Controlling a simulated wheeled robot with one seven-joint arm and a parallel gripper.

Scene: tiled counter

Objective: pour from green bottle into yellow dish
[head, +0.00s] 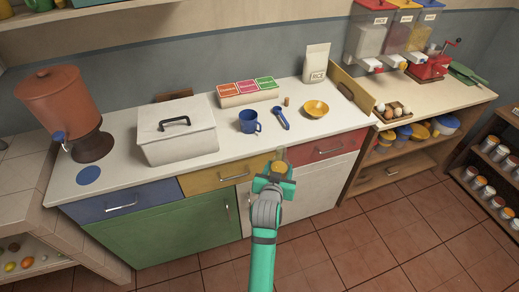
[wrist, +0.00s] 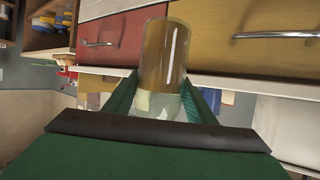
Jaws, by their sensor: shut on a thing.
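The yellow dish (head: 315,109) sits upright on the white counter, toward its right end. In the head view its inside looks plain and empty. My gripper (head: 275,173) is in front of the counter's drawers, apart from the counter and nearer to me than the dish. It is shut on a see-through cylindrical bottle (wrist: 164,58), which shows between the fingers in the wrist view. The bottle looks amber against the drawers, so I cannot tell whether its glass is green. Its lower part is partly hidden by my gripper.
A white lidded box (head: 178,137), a rice bag (head: 316,63) and a wooden board (head: 352,92) are nearby. The counter before the dish is clear.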

